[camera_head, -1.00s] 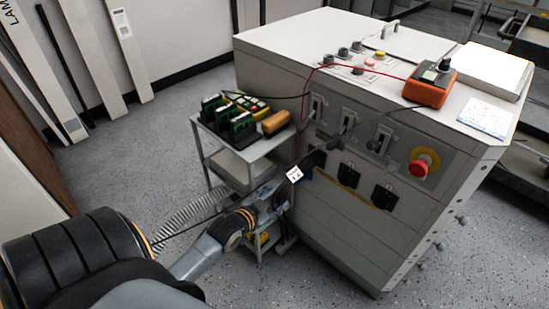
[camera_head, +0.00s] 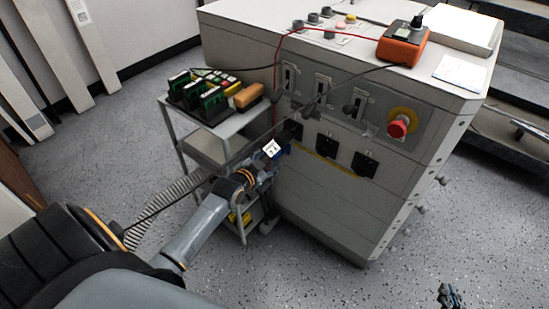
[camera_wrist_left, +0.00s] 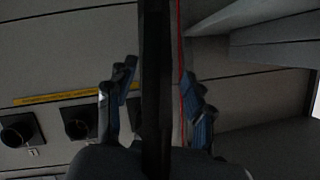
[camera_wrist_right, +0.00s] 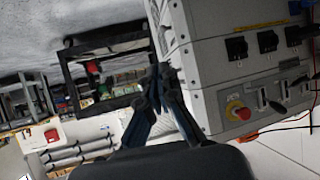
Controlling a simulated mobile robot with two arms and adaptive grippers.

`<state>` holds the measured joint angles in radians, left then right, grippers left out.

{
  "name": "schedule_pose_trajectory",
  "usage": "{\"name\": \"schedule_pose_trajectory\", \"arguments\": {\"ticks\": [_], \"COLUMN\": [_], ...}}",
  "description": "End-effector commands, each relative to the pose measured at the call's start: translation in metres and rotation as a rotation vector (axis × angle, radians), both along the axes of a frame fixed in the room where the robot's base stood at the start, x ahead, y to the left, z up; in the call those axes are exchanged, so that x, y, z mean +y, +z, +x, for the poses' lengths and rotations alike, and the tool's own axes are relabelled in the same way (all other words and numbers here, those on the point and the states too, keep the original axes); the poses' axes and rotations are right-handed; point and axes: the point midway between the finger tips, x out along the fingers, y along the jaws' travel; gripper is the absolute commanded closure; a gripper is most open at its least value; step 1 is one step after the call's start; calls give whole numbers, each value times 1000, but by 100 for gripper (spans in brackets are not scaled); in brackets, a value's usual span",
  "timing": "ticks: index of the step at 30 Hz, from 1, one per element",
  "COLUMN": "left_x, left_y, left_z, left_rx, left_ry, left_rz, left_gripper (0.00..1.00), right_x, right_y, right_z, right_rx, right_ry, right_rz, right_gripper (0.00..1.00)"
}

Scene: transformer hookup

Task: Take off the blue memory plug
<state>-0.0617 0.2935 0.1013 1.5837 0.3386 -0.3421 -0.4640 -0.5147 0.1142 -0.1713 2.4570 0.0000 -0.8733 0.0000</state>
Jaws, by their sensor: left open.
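My left gripper (camera_head: 275,156) is at the grey cabinet's front, beside the lower row of black sockets. In the left wrist view its fingers (camera_wrist_left: 155,95) are open, with a dark vertical band between them; I cannot tell what it is. A white marked tag (camera_head: 271,148) and a small blue patch show by this gripper in the head view. I cannot tell whether the patch is the blue memory plug or a finger.
The cabinet (camera_head: 330,205) carries black sockets (camera_head: 364,163), a red stop knob (camera_head: 399,127) and an orange meter (camera_head: 402,45). A small cart (camera_head: 240,122) with green boards (camera_head: 200,92) stands left of it. Red and black cables hang across the front.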

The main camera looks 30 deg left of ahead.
Motion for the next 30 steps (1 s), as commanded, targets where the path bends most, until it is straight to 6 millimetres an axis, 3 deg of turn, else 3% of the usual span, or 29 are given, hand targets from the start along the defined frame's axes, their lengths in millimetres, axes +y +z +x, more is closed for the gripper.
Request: {"name": "schedule_pose_trajectory", "arguments": {"ticks": [6,12,24,26,30], "left_x": [2,2,3,3,3], "left_y": [-9,-13,-14,-14,-14], "left_z": [22,33,37,37,37], "left_rx": [-1,-1,0,0,0], "left_ry": [0,0,0,0,0], "left_rz": [0,0,0,0,0], "left_gripper": [47,47,47,55,84], "right_x": [11,16,17,17,17], "right_y": [32,55,64,64,64], "right_z": [21,29,31,31,31], "right_rx": [-205,-328,-372,-371,-371], "right_ry": [14,22,25,25,24], "right_rz": [49,79,90,90,89], "right_gripper": [100,100,100,100,100]}}
